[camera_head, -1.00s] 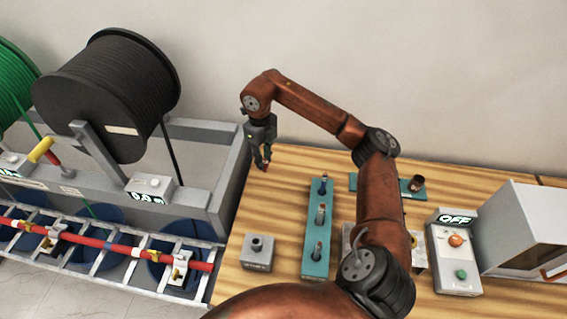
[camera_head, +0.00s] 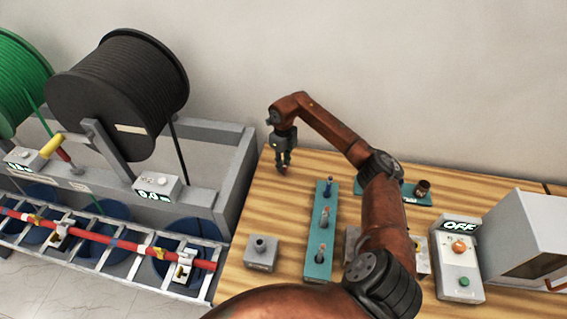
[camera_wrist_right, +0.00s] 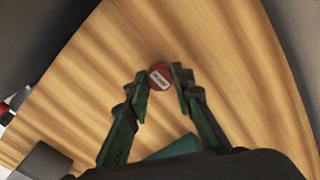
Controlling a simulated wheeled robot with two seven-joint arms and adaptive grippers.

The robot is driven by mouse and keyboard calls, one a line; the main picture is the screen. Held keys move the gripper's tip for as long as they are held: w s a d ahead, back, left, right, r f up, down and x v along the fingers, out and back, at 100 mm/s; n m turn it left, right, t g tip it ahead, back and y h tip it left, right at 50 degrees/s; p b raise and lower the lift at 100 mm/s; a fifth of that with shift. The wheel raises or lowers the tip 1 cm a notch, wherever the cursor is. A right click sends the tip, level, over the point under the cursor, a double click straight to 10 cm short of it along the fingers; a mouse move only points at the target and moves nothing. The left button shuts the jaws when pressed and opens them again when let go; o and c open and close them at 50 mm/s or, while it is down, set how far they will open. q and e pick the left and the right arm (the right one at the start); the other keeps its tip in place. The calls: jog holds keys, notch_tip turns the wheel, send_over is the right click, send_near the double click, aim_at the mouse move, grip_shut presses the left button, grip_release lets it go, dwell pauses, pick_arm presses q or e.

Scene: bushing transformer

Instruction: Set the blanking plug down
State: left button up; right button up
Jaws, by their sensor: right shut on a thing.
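The blanking plug (camera_wrist_right: 160,76) is a round red piece with a white label. In the right wrist view it sits between the fingertips of my right gripper (camera_wrist_right: 160,88), which is shut on it. In the head view my right gripper (camera_head: 284,168) points down at the back left of the wooden table (camera_head: 292,204), close above the surface. The plug is too small there to make out clearly. I cannot tell whether it touches the table. My left gripper is not in view.
A teal rack (camera_head: 319,256) with several upright parts stands in front of the gripper. A grey block (camera_head: 261,254) is at the table's front left. A control box (camera_head: 457,266) reading OFF stands right. Cable reels (camera_head: 118,90) are left. Bare wood surrounds the gripper.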

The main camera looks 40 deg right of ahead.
jog(key=o, duration=0.8)
jog(key=shift+o, duration=0.2)
notch_tip(320, 180, up, 12)
jog(key=shift+b, duration=0.35)
jog(key=shift+r, duration=0.1)
